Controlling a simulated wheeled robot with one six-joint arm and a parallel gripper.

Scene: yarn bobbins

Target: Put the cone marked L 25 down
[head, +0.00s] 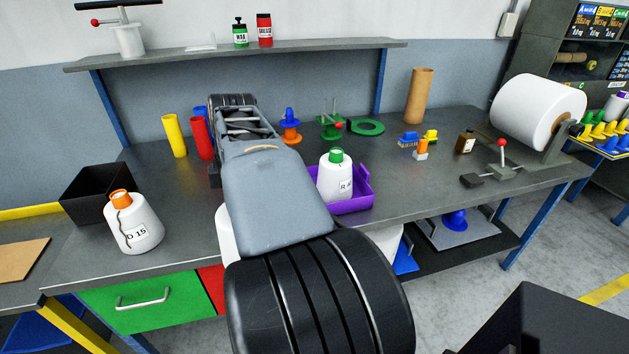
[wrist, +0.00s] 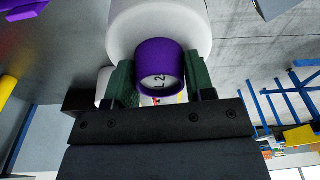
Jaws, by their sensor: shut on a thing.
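My gripper (wrist: 161,82) is shut on a cone with a white body (wrist: 160,24) and a purple top (wrist: 150,49). Its two green fingers grip the purple top from both sides. White patches show on both sides of the arm, low by the bench front; I cannot tell which belong to the held cone. I cannot tell whether the cone touches anything below.
On the bench (head: 440,185), a white cone marked D 15 (head: 133,232) stands left beside a black bin (head: 84,194). A green-topped white cone (head: 335,180) sits in a purple tray (head: 352,206). A big white roll (head: 536,108) stands right. The front right bench is fairly clear.

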